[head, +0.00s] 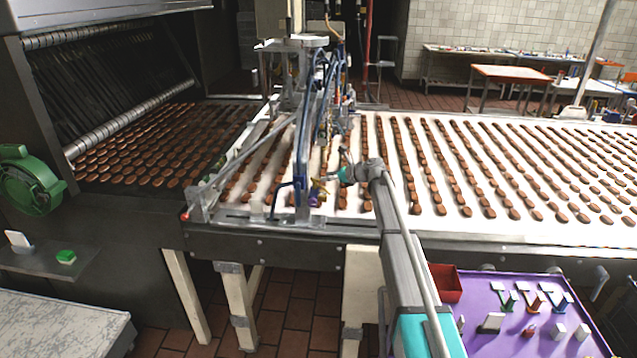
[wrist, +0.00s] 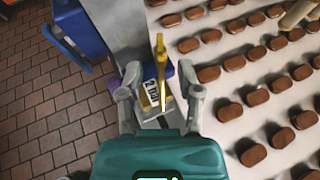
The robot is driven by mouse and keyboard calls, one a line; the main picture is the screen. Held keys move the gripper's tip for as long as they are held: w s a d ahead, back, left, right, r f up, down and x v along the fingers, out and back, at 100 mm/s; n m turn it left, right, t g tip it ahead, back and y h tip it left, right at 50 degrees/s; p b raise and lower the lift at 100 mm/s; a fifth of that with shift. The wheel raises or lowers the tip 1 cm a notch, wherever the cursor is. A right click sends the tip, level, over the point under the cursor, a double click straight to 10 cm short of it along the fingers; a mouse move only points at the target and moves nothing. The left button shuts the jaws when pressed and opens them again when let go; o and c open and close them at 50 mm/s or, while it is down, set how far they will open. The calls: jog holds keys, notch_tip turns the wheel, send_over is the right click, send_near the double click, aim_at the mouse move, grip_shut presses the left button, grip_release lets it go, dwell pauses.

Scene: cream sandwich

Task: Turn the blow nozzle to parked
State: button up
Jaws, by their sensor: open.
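A yellow upright piece (wrist: 160,62) with a lettered white label (wrist: 152,92) stands against a grey metal post in the wrist view. It may be the blow nozzle or its handle; I cannot tell for sure. My gripper (wrist: 160,82) is open, with one finger on each side of the yellow piece. I cannot tell whether either finger touches it. In the head view my gripper (head: 334,180) is at the near end of the frame across the belt, beside a small purple and yellow part (head: 317,194). Its fingers are small there and partly hidden.
Rows of brown biscuits (head: 480,165) lie on the white belt (head: 428,215), close to the right of my gripper. The grey frame (wrist: 118,32) with blue parts stands close ahead and left. A purple table (head: 505,290) with a red bin (head: 444,283) stands at lower right.

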aim_at(318, 179)
jog(key=shift+b+x, duration=0.6)
jog(key=shift+x, duration=1.6)
grip_shut()
